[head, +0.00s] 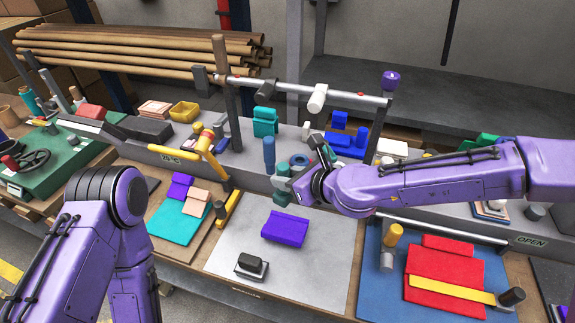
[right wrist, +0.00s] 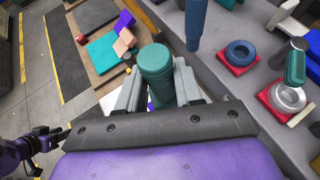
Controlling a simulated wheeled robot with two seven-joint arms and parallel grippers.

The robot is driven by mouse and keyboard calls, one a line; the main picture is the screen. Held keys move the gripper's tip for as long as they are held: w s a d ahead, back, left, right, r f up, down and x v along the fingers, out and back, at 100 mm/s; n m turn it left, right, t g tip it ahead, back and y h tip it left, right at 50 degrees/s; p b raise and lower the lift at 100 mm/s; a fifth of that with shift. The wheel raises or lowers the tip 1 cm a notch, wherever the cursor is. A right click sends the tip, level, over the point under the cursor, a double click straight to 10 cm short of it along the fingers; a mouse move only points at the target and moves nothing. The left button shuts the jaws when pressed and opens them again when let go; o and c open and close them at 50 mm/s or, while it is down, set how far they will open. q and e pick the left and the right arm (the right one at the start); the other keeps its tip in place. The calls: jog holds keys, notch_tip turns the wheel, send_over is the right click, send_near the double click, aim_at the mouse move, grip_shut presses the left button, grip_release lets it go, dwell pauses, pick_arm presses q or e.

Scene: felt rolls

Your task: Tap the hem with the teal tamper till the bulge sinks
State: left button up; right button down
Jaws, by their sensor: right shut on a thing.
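My right gripper (head: 290,187) is shut on the teal tamper (right wrist: 155,66), a ribbed cylinder standing between the pale fingers in the right wrist view. In the head view the tamper (head: 282,190) is partly hidden by the gripper. A folded purple felt piece (head: 285,229) lies on the grey mat, below and in front of the gripper. In the right wrist view the tamper hides nearly all of it. I cannot make out a bulge. In the head view my left arm ends below the frame. A dark end part of it shows at the right wrist view's left edge, too small to read.
A black block (head: 251,266) sits on the grey mat (head: 318,275). A blue cylinder (head: 269,154) stands just behind the gripper. A yellow-handled mallet (head: 203,143) is to the left. Red felt (head: 445,278) lies on a blue mat at right. The mat's front right is clear.

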jog(key=shift+s+d, duration=0.1)
jog(key=shift+s, duration=0.15)
notch_tip(320, 180, down, 5)
jog(key=b, duration=0.4)
jog(key=shift+r, duration=0.1)
jog(key=shift+w+r, duration=0.1)
notch_tip(320, 180, down, 7)
jog(key=b, duration=0.7)
jog(key=r+p, duration=0.7)
jog(key=shift+s, duration=0.2)
jog(key=shift+w+f, duration=0.1)
jog(key=shift+f, duration=0.15)
jog(key=shift+b, duration=0.3)
jog(key=shift+w+f, duration=0.15)
